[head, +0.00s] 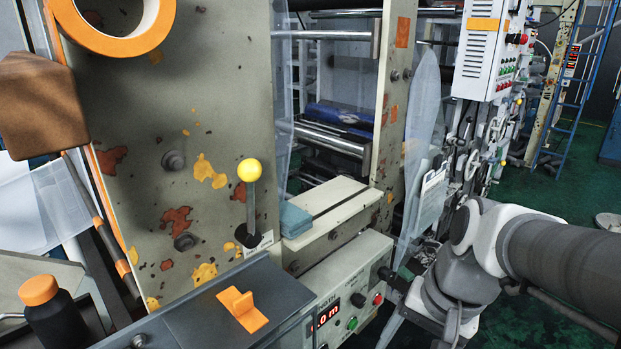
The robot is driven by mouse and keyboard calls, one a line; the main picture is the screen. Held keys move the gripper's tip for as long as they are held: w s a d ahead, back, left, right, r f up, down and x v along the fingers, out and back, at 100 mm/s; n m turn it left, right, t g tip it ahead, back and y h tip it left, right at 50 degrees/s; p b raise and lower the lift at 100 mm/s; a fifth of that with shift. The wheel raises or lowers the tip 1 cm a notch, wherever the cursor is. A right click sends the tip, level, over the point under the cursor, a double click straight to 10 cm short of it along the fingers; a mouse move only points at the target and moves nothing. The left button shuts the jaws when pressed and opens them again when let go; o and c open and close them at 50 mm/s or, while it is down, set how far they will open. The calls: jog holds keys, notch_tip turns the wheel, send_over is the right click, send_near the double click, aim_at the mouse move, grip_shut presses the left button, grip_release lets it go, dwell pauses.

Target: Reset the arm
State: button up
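My arm (560,250) comes in from the right edge, bends at a pale grey joint and folds down and left. A dark end piece that looks like my gripper (397,281) is at the right end of the grey control box (350,295), close to its buttons. I cannot tell whether it touches the box. The fingers are small and partly hidden by the wrist, so their opening and anything between them do not show clearly.
A lever with a yellow ball (250,171) stands upright beside a folded blue cloth (293,220). An orange clip (242,309) lies on the dark ledge. A black bottle with an orange cap (58,318) is at lower left. Green floor (520,328) lies open at right.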

notch_tip(320, 180, up, 6)
jog(key=s+n+t+h, duration=0.1)
jog(key=n+t+h, duration=0.1)
jog(key=n+t, duration=0.2)
jog(key=shift+s+n, duration=0.35)
jog(key=shift+n, duration=0.65)
jog(key=shift+a, duration=0.15)
dwell(0.3)
jog(key=shift+s, duration=0.1)
